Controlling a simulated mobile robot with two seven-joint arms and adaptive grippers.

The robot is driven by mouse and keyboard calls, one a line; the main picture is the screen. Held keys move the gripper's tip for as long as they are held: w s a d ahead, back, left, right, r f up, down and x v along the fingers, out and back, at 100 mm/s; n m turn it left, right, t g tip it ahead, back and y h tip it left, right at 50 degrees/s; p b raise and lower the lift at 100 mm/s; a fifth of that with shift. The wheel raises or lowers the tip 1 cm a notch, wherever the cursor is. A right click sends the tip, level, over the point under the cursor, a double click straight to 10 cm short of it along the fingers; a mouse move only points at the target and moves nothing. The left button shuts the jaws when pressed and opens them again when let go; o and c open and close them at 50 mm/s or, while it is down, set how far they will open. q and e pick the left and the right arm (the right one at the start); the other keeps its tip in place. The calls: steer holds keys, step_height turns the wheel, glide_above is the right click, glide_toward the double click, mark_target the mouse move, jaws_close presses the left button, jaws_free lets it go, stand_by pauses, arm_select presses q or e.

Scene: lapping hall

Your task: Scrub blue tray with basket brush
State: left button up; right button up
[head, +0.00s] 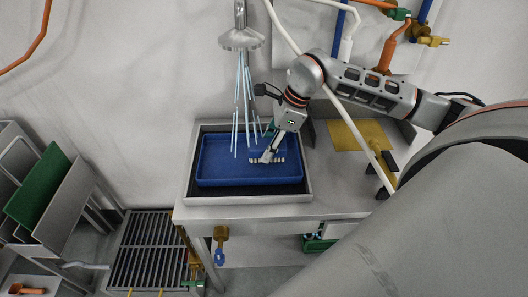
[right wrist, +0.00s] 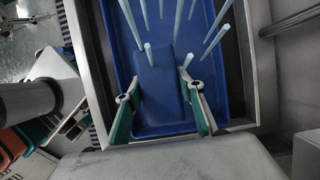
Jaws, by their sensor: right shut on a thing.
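The blue tray (head: 207,170) lies in a grey sink basin (head: 190,186) and also fills the middle of the right wrist view (right wrist: 206,50). My right gripper (head: 268,150) reaches down into the tray. It is shut on the brush (head: 267,160), whose pale bristles face the tray floor; I cannot tell whether they touch it. In the right wrist view the brush's blue back (right wrist: 160,100) sits between the two fingers (right wrist: 159,84). My left gripper is not in view.
A spray head (head: 241,39) hangs above the tray, with pale water streams falling close to my right gripper. A rack (head: 50,190) with a green panel stands at left, beside a floor grate (head: 152,250). A yellow mat (head: 357,134) lies right of the basin.

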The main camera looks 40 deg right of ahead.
steer(key=shift+d+r, duration=0.15)
steer(key=shift+r, duration=0.45)
steer(key=shift+r+p, duration=0.35)
steer(key=shift+p, duration=0.05)
steer(key=shift+r+p, duration=0.9)
steer(key=shift+r, duration=0.8)
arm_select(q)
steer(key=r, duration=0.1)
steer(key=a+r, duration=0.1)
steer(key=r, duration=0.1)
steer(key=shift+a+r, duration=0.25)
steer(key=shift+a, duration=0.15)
arm_select(e)
steer(key=shift+f, duration=0.1)
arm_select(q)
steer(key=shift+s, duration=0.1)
arm_select(e)
steer(key=shift+w, duration=0.1)
